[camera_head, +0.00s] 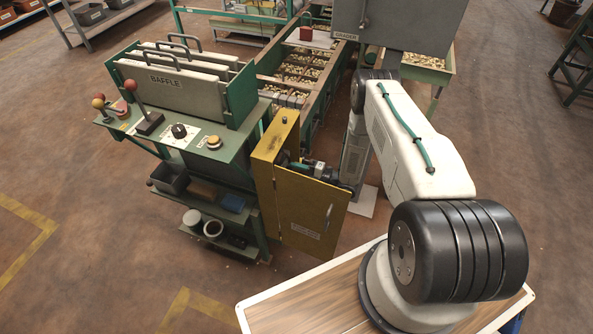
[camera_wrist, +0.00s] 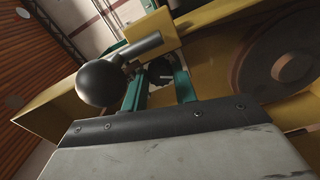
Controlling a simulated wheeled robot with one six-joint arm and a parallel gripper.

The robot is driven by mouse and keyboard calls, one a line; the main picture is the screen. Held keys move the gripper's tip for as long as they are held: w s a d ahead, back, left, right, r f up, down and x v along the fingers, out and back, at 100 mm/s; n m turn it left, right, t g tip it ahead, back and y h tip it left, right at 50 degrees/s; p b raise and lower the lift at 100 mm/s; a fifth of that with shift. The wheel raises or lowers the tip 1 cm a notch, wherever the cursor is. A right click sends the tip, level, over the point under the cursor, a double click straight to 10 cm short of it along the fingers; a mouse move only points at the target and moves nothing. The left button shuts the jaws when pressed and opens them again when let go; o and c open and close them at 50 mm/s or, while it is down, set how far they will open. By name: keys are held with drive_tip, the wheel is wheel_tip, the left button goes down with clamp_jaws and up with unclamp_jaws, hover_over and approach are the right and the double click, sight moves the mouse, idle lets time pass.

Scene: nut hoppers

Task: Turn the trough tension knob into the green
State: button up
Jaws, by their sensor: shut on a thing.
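My gripper (camera_wrist: 161,82) reaches into the open yellow cabinet (camera_head: 263,160). Its two green fingers are shut on a dark round knob (camera_wrist: 161,71), which carries a pale mark. I take this to be the trough tension knob. In the wrist view a lever with a black ball (camera_wrist: 100,82) and grey shaft stands just left of the fingers. In the head view my gripper (camera_head: 293,165) is partly behind the yellow door, and the knob cannot be made out. No green zone or scale can be made out in either view.
The cabinet door (camera_head: 310,215) stands open toward me, close under my wrist. A large dark wheel (camera_wrist: 285,62) is at the right in the wrist view. Left of the cabinet is a green bench (camera_head: 235,150) with levers and a black dial (camera_head: 179,130). The floor at left is clear.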

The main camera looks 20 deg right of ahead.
drive_tip(key=o, duration=1)
drive_tip(key=shift+d, duration=0.1)
drive_tip(key=v, duration=0.7)
drive_tip(key=shift+s+d, duration=0.25)
drive_tip(key=shift+s, duration=0.1)
